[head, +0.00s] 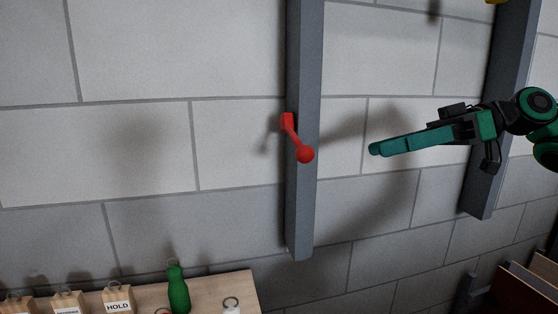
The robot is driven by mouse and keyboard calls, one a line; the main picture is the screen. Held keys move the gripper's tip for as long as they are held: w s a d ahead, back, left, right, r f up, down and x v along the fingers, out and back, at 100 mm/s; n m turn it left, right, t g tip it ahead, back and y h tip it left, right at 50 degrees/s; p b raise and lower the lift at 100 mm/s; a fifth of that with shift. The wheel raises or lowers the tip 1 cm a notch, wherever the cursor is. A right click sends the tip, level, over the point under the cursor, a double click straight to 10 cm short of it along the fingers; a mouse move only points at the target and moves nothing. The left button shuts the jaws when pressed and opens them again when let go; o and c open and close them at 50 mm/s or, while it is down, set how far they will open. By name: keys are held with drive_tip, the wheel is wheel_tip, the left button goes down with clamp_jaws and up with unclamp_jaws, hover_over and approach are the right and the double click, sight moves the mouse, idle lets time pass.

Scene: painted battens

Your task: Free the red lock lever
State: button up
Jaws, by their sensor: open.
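The red lock lever (295,138) is mounted on a grey vertical batten (303,210) fixed to the wall. It has a small red base block at its upper left and a round red knob at its lower right end, so it slants down to the right. My gripper (374,149) is to the right of the lever, its green fingers pointing left, roughly level with the knob and apart from it. It is seen edge-on, with nothing visible held in it. No tag or catch is visible on the lever.
A second grey batten (484,165) stands at right behind my arm. Below left, a wooden shelf (212,287) carries a green bottle (178,290), a block marked HOLD (117,302) and other tagged blocks. Brown panels (522,290) lean at lower right. The wall around the lever is clear.

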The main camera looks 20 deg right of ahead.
sight(293, 136)
drive_tip(key=w+a+f+n+g+y, duration=0.1)
drive_tip(key=w+a+g+y, duration=0.1)
drive_tip(key=a, duration=0.7)
drive_tip(key=w+a+f+n+g+y, duration=0.1)
drive_tip(key=w+a+g+y, duration=0.1)
drive_tip(key=a, duration=0.8)
drive_tip(key=shift+w+a+n+g, duration=0.15)
drive_tip(key=shift+w+n+g, duration=0.05)
drive_tip(key=shift+n+g, duration=0.1)
drive_tip(key=shift+f, duration=0.1)
drive_tip(key=shift+c, duration=0.6)
clamp_jaws()
